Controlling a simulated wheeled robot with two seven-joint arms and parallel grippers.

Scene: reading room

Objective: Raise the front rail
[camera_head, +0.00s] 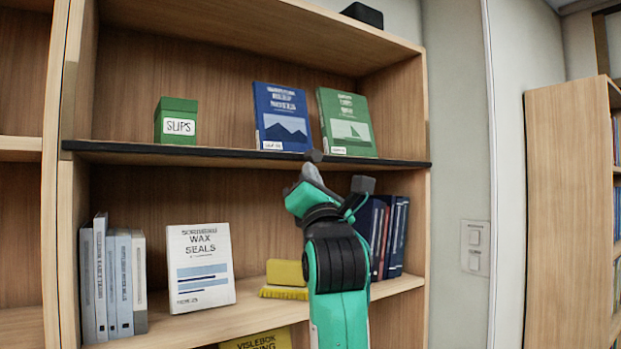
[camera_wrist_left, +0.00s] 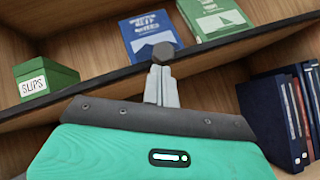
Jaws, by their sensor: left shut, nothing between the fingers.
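The front rail (camera_head: 200,152) is a black strip along the front edge of the upper shelf, level with the shelf board. It also crosses the left wrist view (camera_wrist_left: 100,87) at a slant. A dark faceted knob (camera_head: 314,155) shows at the rail; it is in the left wrist view (camera_wrist_left: 163,50) too. My left gripper (camera_head: 311,170) is shut and empty, its fingertips just below the knob. In the left wrist view its fingers (camera_wrist_left: 162,72) point up at the knob; I cannot tell whether they touch it. My right gripper is not in view.
A green SLIPS box (camera_head: 176,121), a blue book (camera_head: 283,117) and a green book (camera_head: 346,122) stand behind the rail. Below are a wax seals book (camera_head: 201,267), grey volumes (camera_head: 113,280), a yellow object (camera_head: 285,274) and dark blue books (camera_head: 396,235). The upper shelf's middle is clear.

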